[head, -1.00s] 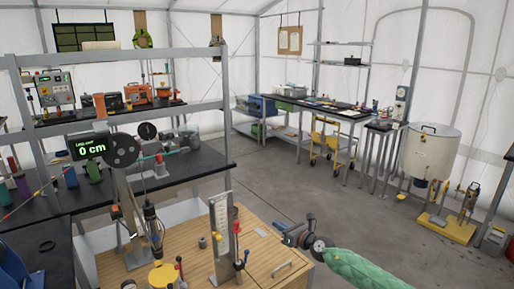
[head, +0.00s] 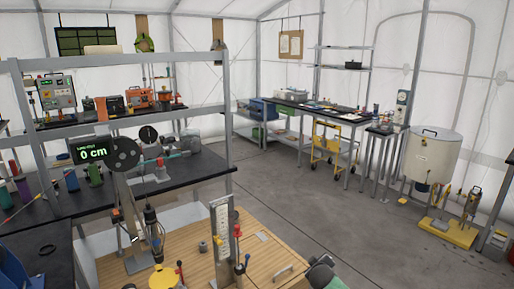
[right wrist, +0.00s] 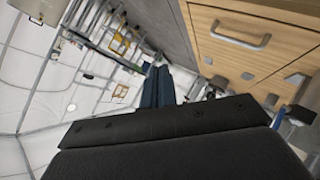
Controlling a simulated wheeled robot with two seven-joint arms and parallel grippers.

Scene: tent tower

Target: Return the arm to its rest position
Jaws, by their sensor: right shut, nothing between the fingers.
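In the right wrist view my right gripper (right wrist: 156,88) shows as two long dark fingers lying together, shut with nothing between them. In the head view only a small part of my right arm shows at the bottom edge, right of the wooden-topped bench (head: 262,240). The fingertips cannot be made out there. My left arm and gripper are not in view.
A metal shelf (head: 120,120) stands behind. A yellow cart (head: 327,142) and a white drum (head: 430,155) are farther off.

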